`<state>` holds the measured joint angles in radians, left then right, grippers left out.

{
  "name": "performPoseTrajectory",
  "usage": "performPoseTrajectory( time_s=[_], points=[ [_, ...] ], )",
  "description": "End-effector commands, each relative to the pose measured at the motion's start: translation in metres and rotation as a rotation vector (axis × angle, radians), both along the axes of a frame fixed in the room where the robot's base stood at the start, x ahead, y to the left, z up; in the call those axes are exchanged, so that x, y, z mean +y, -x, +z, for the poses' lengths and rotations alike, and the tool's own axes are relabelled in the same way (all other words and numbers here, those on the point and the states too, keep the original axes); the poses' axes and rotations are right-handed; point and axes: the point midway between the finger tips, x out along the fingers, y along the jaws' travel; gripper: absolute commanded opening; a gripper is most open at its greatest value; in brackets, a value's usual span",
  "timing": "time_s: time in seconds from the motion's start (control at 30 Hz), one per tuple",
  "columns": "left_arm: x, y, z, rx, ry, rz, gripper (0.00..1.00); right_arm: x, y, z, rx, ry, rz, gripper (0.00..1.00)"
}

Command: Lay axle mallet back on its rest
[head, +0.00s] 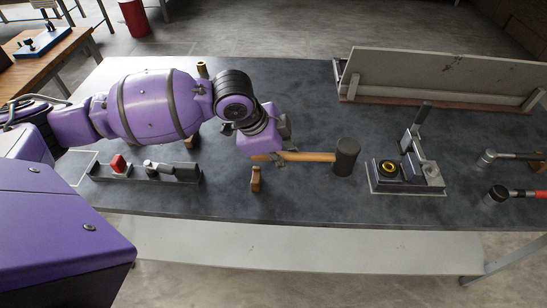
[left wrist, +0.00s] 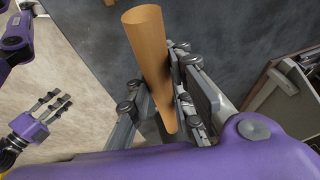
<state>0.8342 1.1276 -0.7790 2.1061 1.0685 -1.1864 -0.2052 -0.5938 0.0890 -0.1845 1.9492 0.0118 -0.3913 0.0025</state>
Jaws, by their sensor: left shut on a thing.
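The axle mallet has a dark, blocky head (head: 346,157) and a tan wooden handle (head: 312,156). In the head view it lies sideways across the middle of the bench, head to the right. My left gripper (head: 283,143) is shut on the handle. In the left wrist view the handle (left wrist: 150,55) runs between the gripper's fingers (left wrist: 160,95). A small wooden upright (head: 256,180), perhaps part of the rest, stands in front of the handle's left end. Another wooden piece (head: 190,142) is partly hidden by my arm. My right gripper (left wrist: 48,112) shows in the left wrist view, empty, its fingers apart.
A dark tray (head: 187,175) with a red-topped part and a grey metal tool lies at left. A fixture (head: 413,175) with a brass ring stands right of the mallet head. A long board (head: 440,75) stands behind.

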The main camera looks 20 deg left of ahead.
Motion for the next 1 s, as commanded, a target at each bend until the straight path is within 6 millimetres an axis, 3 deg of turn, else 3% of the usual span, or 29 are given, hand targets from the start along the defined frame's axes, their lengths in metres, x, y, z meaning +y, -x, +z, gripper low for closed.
performPoseTrajectory(
  time_s=[0.37,0.57,1.0],
  points=[
    [-0.001,-0.001,0.001,-0.002,-0.001,-0.028,0.00,0.001,0.009,-0.002,0.013,-0.004,-0.009,0.40],
    [0.000,-0.001,0.006,-0.012,0.002,-0.026,0.00,0.001,0.000,0.008,-0.007,-0.004,-0.007,0.40],
    [0.000,0.001,-0.046,-0.002,0.002,-0.025,0.00,-0.003,0.007,-0.010,0.018,0.007,0.006,0.40]
  ],
)
